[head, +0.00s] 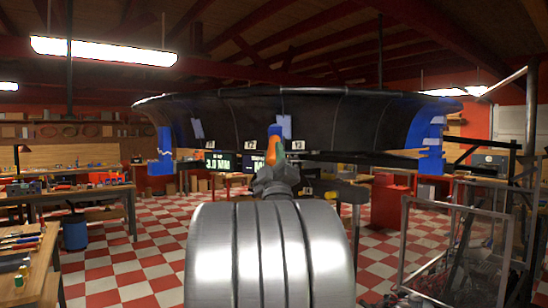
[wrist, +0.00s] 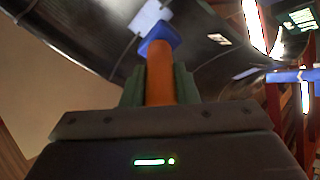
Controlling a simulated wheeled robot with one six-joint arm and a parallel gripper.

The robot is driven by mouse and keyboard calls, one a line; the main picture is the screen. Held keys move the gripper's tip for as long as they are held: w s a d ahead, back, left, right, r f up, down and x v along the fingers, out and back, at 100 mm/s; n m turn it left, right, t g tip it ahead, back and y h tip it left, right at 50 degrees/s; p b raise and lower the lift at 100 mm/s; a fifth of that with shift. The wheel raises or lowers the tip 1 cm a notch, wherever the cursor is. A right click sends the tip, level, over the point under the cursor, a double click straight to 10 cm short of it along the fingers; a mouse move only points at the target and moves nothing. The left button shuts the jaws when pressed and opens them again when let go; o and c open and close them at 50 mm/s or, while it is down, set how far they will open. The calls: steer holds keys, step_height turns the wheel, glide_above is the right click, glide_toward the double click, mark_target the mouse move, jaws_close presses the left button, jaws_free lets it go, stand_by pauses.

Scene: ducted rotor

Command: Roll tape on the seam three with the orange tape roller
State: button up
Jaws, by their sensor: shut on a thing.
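The orange tape roller (head: 271,150) stands upright in my gripper (head: 274,163), with its blue head (head: 274,130) at the top. In the wrist view the green fingers are shut on the orange handle (wrist: 160,78), and the blue head (wrist: 159,42) points at the dark duct wall. The large black duct (head: 240,115) hangs above. A pale blue tape patch (head: 284,127) lies on its wall just above and right of the roller head; a pale patch (wrist: 150,15) also shows beyond the head in the wrist view. I cannot tell whether the head touches it.
Another pale patch (head: 197,126) is on the duct to the left. Blue supports (head: 164,150) stand at the duct's ends. A workbench (head: 25,250) with tools is at left, and a metal-framed cart (head: 450,245) at right. Checkered floor (head: 120,260) is open at left.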

steer(key=shift+w+r, duration=0.15)
steer(key=shift+w, duration=0.35)
steer(key=shift+d+h, duration=0.1)
steer(key=shift+h, duration=0.2)
steer(key=shift+s+d+b, duration=0.1)
steer(key=shift+d+b, duration=0.05)
steer(key=shift+b, duration=0.2)
steer(key=shift+s+d+b, duration=0.15)
steer(key=shift+d+b, duration=0.5)
steer(key=shift+d, duration=0.25)
steer(key=shift+s+d+b, duration=0.1)
steer(key=shift+d+b, duration=0.5)
steer(key=shift+d, duration=0.3)
steer(key=shift+b, duration=0.4)
steer(key=shift+w+a+b, duration=0.15)
steer(key=shift+a+b, duration=0.15)
steer(key=shift+a, duration=0.7)
steer(key=shift+w+a+b, duration=0.15)
steer(key=shift+a+b, duration=0.15)
steer(key=shift+a, duration=0.7)
steer(key=d+b, duration=0.2)
steer(key=d, duration=0.2)
steer(key=shift+s+b, duration=0.2)
steer(key=shift+b, duration=0.15)
